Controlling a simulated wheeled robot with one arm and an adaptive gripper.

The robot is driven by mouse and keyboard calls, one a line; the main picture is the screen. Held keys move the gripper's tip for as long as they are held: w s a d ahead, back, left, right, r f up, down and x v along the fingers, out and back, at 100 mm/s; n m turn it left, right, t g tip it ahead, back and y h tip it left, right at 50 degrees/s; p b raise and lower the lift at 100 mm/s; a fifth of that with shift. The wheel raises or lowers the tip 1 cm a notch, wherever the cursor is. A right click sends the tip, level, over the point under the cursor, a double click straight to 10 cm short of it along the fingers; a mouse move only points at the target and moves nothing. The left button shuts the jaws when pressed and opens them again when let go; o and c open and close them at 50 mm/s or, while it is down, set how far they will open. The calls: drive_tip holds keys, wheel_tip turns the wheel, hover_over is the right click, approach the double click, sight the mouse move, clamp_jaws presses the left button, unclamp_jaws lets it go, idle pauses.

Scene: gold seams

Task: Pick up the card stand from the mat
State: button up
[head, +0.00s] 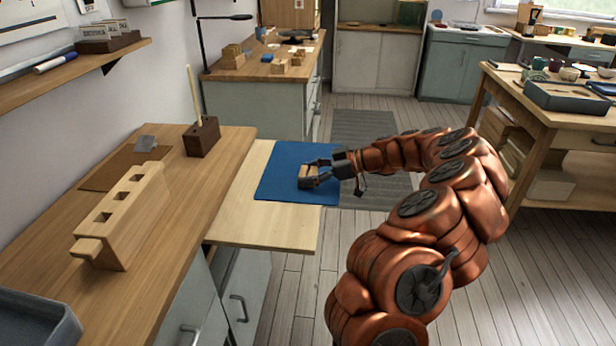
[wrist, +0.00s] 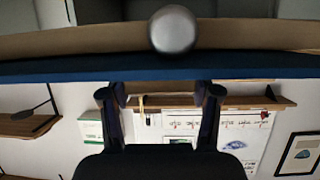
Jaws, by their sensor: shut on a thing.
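The card stand (head: 306,174) is a small light wooden block at the blue mat (head: 281,165), near the mat's right side. My gripper (head: 314,173) reaches in from the right, with its dark fingers on either side of the block, shut on it. I cannot tell whether the block touches the mat or is slightly raised.
The mat lies on a pale board (head: 265,232) beside the wooden bench (head: 190,225). A slotted wooden block (head: 125,215) and a dark holder with a stick (head: 202,137) stand on the bench. Another worktop with small blocks (head: 280,66) is behind. A round metal knob (wrist: 173,30) shows.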

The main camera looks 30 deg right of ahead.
drive_tip(key=shift+c, duration=1.2)
drive_tip(key=shift+r, duration=0.1)
